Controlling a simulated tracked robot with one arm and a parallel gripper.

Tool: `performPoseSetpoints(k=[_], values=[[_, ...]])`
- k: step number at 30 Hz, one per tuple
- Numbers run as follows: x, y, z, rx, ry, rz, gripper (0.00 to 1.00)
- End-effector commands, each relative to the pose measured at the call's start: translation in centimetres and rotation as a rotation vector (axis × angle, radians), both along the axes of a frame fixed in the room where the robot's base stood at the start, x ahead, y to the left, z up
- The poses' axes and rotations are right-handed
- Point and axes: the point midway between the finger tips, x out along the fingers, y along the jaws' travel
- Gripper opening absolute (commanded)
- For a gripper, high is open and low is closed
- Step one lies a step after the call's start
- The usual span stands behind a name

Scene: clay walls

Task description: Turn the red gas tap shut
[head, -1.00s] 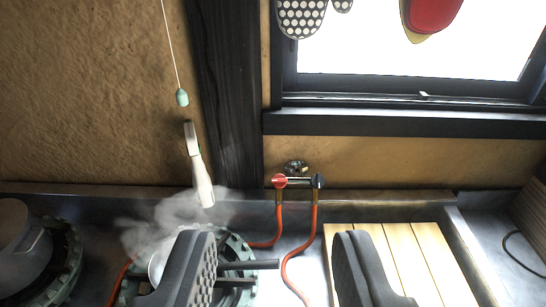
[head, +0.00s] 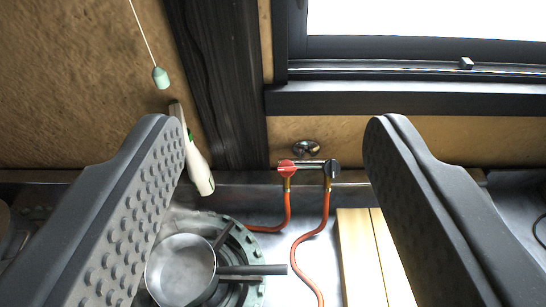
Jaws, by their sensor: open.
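The red gas tap (head: 287,168) sits on the left end of a short horizontal pipe low on the clay wall. A black tap (head: 331,169) sits at the pipe's right end. An orange-red hose hangs down from each tap. My gripper (head: 270,135) is open, its two dark padded fingers wide apart on either side of the picture. Both taps show in the gap between the fingers, and nothing is held. I cannot tell the exact distance from the fingertips to the tap.
A steaming saucepan (head: 181,269) stands on a burner at lower left, its handle pointing right. A white tool (head: 196,165) hangs near the left finger, below a pull cord (head: 161,78). Wooden slats (head: 362,257) lie at lower right. A dark window sill (head: 400,100) runs above the taps.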

Motion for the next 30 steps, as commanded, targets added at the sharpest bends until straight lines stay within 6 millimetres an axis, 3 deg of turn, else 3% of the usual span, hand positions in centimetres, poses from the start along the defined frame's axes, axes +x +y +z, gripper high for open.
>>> performPoseSetpoints(k=[5,9,13,16,20,24,27,30], values=[[3.9,3.1,4.8,0.263,-0.069,0.128,0.55],[8.6,4.5,9.9,0.632,-0.137,0.195,0.55],[13.7,3.0,12.4,0.988,-0.169,0.155,0.55],[18.0,0.7,12.0,1.250,-0.171,0.051,0.55],[23.2,-2.4,8.0,1.551,-0.132,-0.165,0.55],[27.0,-4.3,-0.1,1.796,-0.044,-0.485,0.55],[27.8,-4.4,-6.8,1.907,0.037,-0.735,0.55],[27.1,-3.6,-13.3,1.972,0.127,-0.986,0.55]])
